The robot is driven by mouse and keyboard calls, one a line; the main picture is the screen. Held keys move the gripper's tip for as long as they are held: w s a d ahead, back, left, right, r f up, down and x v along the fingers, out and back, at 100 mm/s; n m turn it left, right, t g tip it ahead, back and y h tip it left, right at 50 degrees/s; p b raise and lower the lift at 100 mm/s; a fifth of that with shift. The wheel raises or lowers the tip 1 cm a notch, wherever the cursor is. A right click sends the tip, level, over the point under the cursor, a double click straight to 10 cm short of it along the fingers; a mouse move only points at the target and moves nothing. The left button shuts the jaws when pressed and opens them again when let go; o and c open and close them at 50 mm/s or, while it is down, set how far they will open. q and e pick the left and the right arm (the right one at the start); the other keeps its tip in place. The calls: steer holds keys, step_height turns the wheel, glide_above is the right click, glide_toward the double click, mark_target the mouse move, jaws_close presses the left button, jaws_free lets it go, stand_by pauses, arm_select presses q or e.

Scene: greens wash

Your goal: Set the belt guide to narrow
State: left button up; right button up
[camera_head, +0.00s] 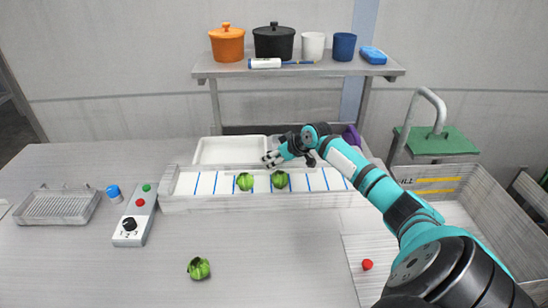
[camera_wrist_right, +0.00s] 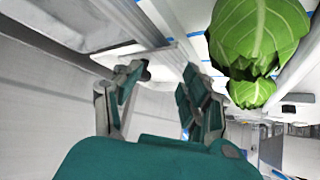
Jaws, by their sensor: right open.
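The belt (camera_head: 207,183), white with blue cross stripes, runs across the middle of the table between pale side rails. Two green cabbages (camera_head: 245,181) sit on it; they also show large at the upper right of the right wrist view (camera_wrist_right: 257,35). My right gripper (camera_head: 270,158) is at the belt's far side, behind the cabbages. In the right wrist view its two fingers (camera_wrist_right: 160,95) are apart with nothing held. A small dark part (camera_wrist_right: 146,72) on a pale rail shows beside the left finger; contact cannot be told. I cannot tell the guide's setting. My left gripper is out of view.
A control box (camera_head: 137,215) with a black knob and green and red buttons stands left of the belt. A white tray (camera_head: 228,150) lies behind it. One cabbage (camera_head: 199,268) and a red ball (camera_head: 367,264) lie in front. A shelf (camera_head: 300,70) holds pots and cups.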

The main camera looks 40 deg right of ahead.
steer(key=shift+s+r, duration=0.1)
steer(key=shift+r, duration=0.15)
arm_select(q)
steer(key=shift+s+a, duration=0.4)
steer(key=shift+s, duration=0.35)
arm_select(e)
steer(key=v, duration=1.1)
steer(key=shift+s+r, duration=0.2)
steer(key=shift+s, duration=0.15)
